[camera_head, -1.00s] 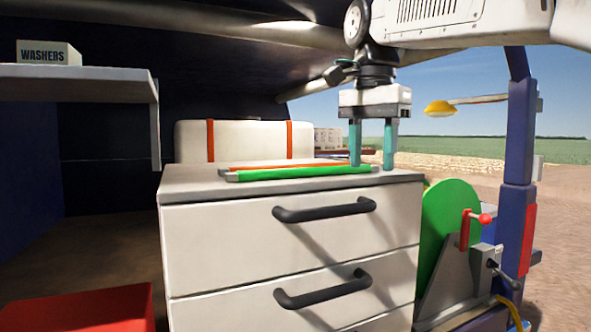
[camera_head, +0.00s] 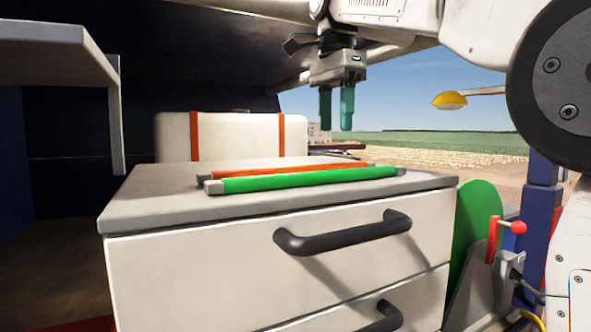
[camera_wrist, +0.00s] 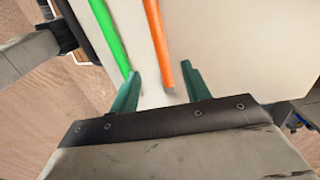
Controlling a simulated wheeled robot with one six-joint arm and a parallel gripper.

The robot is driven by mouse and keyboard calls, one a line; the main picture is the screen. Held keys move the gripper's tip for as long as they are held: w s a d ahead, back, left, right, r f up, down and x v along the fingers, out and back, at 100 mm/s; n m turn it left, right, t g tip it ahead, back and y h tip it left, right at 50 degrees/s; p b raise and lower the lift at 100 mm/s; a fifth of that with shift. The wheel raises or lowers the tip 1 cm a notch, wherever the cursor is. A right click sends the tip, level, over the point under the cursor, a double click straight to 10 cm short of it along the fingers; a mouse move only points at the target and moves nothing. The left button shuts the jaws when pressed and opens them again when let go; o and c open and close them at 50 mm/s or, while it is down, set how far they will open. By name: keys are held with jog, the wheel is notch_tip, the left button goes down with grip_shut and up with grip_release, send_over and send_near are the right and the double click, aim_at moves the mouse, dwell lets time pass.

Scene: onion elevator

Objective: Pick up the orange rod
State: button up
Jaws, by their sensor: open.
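The orange rod (camera_head: 300,167) lies on the cabinet top (camera_head: 160,193), just behind a green rod (camera_head: 300,180) that runs nearly parallel to it. In the wrist view the orange rod (camera_wrist: 156,35) has its near end between the teal fingertips in the picture, while the green rod (camera_wrist: 107,35) ends near the left finger. My gripper (camera_head: 337,120) is open and empty, raised above the back right part of the cabinet top. The near end of the orange rod shows grey in the wrist view.
A white case with orange straps (camera_head: 235,137) stands behind the cabinet. The cabinet has dark drawer handles (camera_head: 345,233) in front. A grey shelf (camera_head: 55,55) juts in at the left. A green disc (camera_head: 475,225) with a red crank (camera_head: 515,227) stands at the right.

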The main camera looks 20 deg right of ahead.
jog(key=shift+w+f, duration=0.15)
jog(key=shift+f, duration=0.3)
notch_tip(320, 180, down, 2)
jog(key=shift+d+f, duration=0.15)
notch_tip(320, 180, down, 5)
jog(key=shift+r, duration=0.2)
grip_shut()
